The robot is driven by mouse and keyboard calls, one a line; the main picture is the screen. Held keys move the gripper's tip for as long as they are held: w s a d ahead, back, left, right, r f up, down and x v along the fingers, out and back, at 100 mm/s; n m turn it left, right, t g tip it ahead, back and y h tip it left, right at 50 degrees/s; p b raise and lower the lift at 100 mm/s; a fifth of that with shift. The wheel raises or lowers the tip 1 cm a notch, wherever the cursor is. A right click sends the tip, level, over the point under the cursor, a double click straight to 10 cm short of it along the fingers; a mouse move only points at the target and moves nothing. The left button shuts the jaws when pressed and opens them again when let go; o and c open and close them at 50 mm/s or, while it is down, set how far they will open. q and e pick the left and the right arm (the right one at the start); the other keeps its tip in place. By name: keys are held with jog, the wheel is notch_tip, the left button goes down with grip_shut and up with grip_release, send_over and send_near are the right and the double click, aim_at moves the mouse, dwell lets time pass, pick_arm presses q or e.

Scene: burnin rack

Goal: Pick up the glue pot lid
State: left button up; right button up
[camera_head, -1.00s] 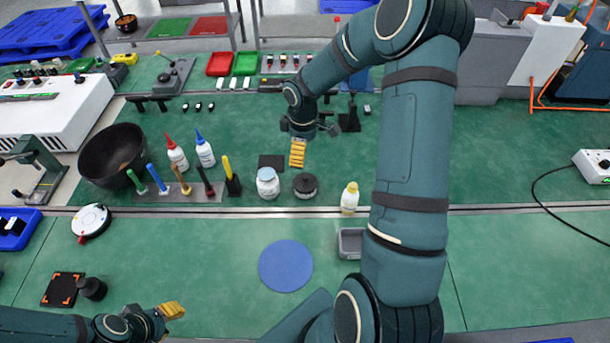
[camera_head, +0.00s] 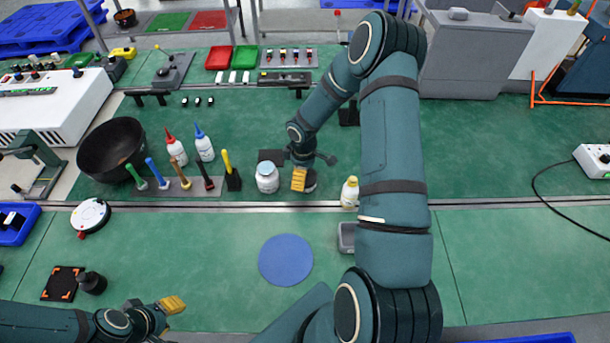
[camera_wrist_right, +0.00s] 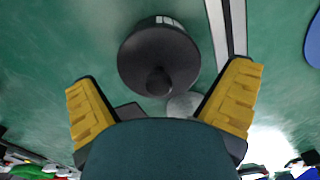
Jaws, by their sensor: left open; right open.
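The glue pot lid (camera_wrist_right: 158,58) is a dark round lid with a knob, on a dark pot with a pale label patch. In the right wrist view it lies between and beyond my two yellow fingers, apparently untouched. In the head view the dark pot (camera_head: 310,181) is mostly hidden behind my right gripper (camera_head: 299,180), which is over it. My right gripper, also in the wrist view (camera_wrist_right: 164,82), is open and empty. My left gripper (camera_head: 171,305) is open and empty at the lower left, far from the pot.
A white jar (camera_head: 267,180) stands just left of the pot. A yellow-capped bottle (camera_head: 349,193) stands to its right. A rack of coloured-handled tools (camera_head: 205,187), two glue bottles (camera_head: 203,148) and a black bowl (camera_head: 112,148) are further left. A blue disc (camera_head: 286,260) lies in front.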

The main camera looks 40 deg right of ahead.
jog(key=shift+c, duration=0.3)
jog(key=c, duration=0.9)
jog(key=shift+o, duration=0.2)
